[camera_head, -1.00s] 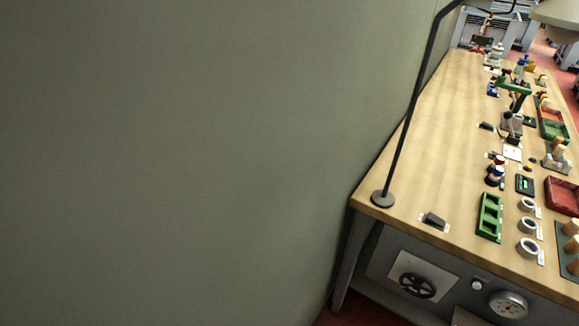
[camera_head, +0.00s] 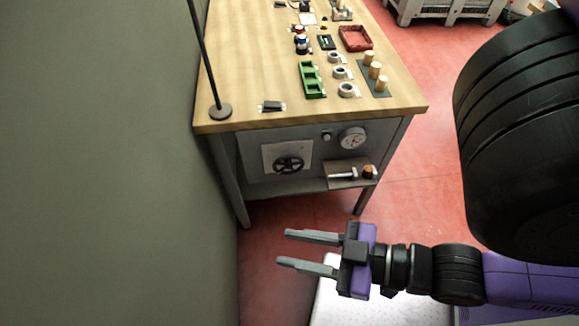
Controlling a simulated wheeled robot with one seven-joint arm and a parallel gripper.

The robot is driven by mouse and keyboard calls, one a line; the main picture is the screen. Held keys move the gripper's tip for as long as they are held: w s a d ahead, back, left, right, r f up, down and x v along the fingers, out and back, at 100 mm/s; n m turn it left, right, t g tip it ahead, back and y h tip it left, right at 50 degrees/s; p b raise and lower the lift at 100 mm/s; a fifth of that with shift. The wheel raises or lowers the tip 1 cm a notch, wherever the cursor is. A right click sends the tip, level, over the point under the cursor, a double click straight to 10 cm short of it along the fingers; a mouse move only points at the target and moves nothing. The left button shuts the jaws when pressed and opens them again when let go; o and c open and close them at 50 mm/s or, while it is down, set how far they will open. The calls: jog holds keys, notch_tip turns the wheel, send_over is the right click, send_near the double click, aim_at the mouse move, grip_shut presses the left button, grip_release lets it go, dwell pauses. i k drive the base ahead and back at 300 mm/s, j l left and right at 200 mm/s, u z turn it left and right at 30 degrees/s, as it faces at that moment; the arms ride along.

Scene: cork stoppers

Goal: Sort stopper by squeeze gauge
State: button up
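Several tan cork stoppers (camera_head: 374,71) stand upright on a dark plate at the right side of the wooden bench top. Three pale rings (camera_head: 347,90) with white labels lie in a row to their left. A round dial (camera_head: 352,138) and a black handwheel (camera_head: 288,165) are on the bench's front panel. I cannot tell which item is the squeeze gauge. My gripper (camera_head: 283,249) is open and empty, its grey fingers apart and pointing left, over the floor in front of the bench.
A lamp stand (camera_head: 220,112) rises at the bench's left front corner beside the wall. A red tray (camera_head: 355,39) and small bottles (camera_head: 301,41) sit farther back. A low shelf (camera_head: 350,173) under the bench holds a hammer-like tool.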

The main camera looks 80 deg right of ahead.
aim_at(367, 170)
jog(key=k+l+z, duration=0.4)
jog(key=k, duration=0.3)
jog(key=k+l+z, duration=0.35)
jog(key=k+l, duration=0.25)
jog(key=l, duration=0.1)
